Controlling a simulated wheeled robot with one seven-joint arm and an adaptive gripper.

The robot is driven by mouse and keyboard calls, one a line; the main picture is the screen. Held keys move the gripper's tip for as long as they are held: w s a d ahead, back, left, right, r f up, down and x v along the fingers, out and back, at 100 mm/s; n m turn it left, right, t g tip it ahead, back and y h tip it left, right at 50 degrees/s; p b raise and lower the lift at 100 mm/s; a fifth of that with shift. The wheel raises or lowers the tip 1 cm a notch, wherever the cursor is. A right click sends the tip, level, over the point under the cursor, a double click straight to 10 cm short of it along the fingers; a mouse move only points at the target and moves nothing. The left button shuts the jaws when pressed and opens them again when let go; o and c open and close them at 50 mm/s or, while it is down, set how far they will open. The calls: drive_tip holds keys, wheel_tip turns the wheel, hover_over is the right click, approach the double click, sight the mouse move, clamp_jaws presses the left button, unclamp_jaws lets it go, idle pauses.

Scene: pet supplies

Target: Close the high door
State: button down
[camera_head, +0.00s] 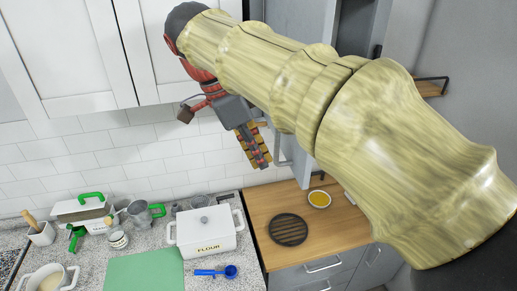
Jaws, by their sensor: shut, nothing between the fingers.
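My gripper (261,164) is shut and empty, pointing down in front of the white tiled wall. My arm crosses the upper right and hides much of what is behind it. A grey upper cabinet panel (300,28) shows above my arm. Below my arm, a lighter grey door-like panel (300,158) with a bar handle (283,152) stands just right of my gripper. Its full outline and how far it stands open are hidden. I cannot tell whether my gripper touches it. White cabinet doors (165,70) at the upper left look shut.
A wooden counter (330,240) holds a black round trivet (288,229) and a bowl (319,199). Left of it, the speckled counter carries a white flour box (207,232), a green board (143,270), a blue scoop (216,271) and several containers.

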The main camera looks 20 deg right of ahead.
drive_tip(key=d+f+p, duration=0.1)
drive_tip(key=d+f, duration=0.4)
drive_tip(key=d, duration=0.1)
drive_tip(key=shift+s+d+f, duration=0.1)
idle(0.4)
